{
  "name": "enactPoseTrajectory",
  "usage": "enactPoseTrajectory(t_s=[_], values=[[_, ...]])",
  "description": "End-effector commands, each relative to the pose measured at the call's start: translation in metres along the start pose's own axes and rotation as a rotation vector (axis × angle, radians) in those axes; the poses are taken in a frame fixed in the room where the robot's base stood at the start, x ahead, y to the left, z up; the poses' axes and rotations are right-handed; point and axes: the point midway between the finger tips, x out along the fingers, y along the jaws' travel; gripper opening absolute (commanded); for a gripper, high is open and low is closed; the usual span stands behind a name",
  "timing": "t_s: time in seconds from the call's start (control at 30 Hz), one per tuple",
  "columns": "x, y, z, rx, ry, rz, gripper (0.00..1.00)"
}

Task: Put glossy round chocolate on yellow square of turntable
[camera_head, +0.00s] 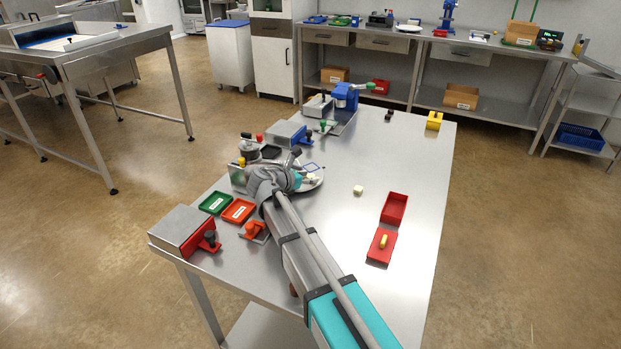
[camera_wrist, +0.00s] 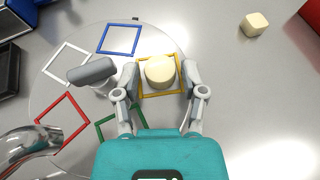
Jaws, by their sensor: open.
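A pale cream round chocolate (camera_wrist: 160,70) sits inside the yellow square (camera_wrist: 147,92) outline of the turntable (camera_wrist: 75,98). It also shows in the head view (camera_head: 311,177), small and partly covered. My gripper (camera_wrist: 160,78) is open, with one finger on each side of the chocolate; I cannot tell whether they touch it. The arm hides part of the turntable in the head view. Blue, white, red and green square outlines on the turntable look empty, though the green one is partly behind my gripper.
A pale cube-like piece (camera_wrist: 254,24) lies on the table to the right. A grey knob (camera_wrist: 90,71) stands close left of my gripper. A curved metal part (camera_wrist: 28,145) is at lower left.

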Motion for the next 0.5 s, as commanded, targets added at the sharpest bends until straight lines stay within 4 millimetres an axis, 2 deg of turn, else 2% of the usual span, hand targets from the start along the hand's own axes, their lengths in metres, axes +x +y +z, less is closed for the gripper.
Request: enactPoseTrajectory(t_s=[0.23,0.5], values=[[-0.002,0.0,0.004,0.0,0.0,0.0,0.55],[-0.034,-0.001,0.005,0.0,0.0,0.002,0.55]])
